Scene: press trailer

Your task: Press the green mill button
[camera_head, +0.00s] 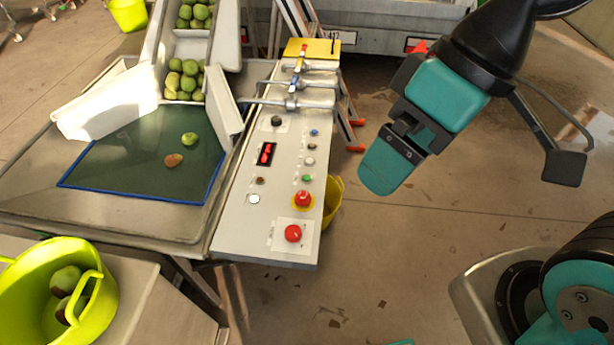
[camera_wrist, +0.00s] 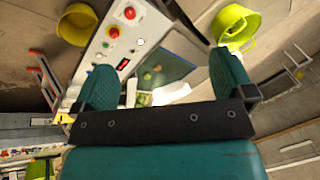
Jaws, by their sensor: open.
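The green button (camera_head: 307,178) is a small round button on the grey control panel (camera_head: 235,225), in the right-hand column between a white button and the red button on a yellow base. In the wrist view the panel (camera_wrist: 150,28) shows at the upper left, and a small green button (camera_wrist: 105,45) shows near its left edge. My gripper (camera_head: 388,165) hangs to the right of the panel in the head view, apart from it and over the floor. In the wrist view its two teal fingers (camera_wrist: 165,85) stand wide apart with nothing between them.
Valve handles (camera_head: 293,85) rise at the panel's far end. A yellow bucket (camera_head: 334,195) stands beside the panel. Fruit lies on the green belt (camera_head: 130,170).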

